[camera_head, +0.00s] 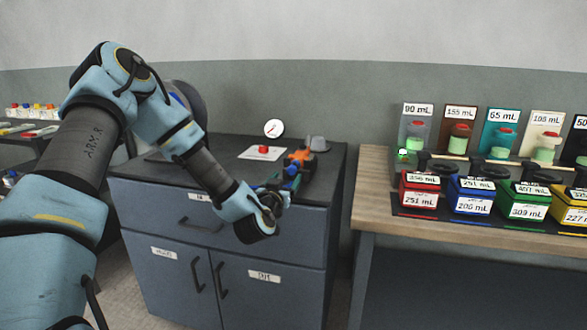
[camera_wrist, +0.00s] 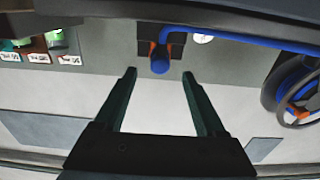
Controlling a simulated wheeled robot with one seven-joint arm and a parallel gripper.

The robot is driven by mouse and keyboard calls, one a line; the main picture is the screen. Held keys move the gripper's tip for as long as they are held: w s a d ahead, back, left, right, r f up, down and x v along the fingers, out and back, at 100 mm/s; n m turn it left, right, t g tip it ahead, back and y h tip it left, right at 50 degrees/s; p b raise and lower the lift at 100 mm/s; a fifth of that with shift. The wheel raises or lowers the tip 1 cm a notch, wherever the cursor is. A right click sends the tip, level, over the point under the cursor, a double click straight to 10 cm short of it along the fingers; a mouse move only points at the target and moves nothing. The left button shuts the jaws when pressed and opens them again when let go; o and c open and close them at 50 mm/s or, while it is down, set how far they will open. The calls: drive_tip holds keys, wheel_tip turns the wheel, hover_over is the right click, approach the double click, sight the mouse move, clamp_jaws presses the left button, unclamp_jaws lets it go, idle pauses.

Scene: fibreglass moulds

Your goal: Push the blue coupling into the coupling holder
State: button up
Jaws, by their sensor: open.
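The blue coupling (camera_wrist: 160,66) shows in the wrist view as a short blue cylinder, end toward me. Orange parts of what looks like the coupling holder (camera_wrist: 152,47) sit around it on a dark block. In the head view the orange holder (camera_head: 299,158) stands on the dark cabinet top, with blue (camera_head: 291,171) at its near side. My gripper (camera_wrist: 159,76) is open and empty, its dark fingers on either side of the coupling in the picture; I cannot tell whether they touch it. In the head view my gripper (camera_head: 277,183) is at the cabinet's front edge, partly hidden by my wrist.
A blue hose (camera_wrist: 235,36) runs from near the holder to a reel (camera_wrist: 295,92). A red button on a white plate (camera_head: 262,150), a round gauge (camera_head: 274,128) and a grey dome (camera_head: 317,143) are close by. A wooden table (camera_head: 375,195) with labelled containers stands right, across a gap.

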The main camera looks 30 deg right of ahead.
sight(291, 172)
drive_tip(key=shift+b+x, duration=0.55)
drive_tip(key=shift+x, duration=3.15)
drive_tip(key=shift+b, duration=0.45)
clamp_jaws()
drive_tip(key=shift+s+a, duration=0.1)
drive_tip(key=shift+b+v, duration=0.4)
drive_tip(key=shift+v, duration=2.5)
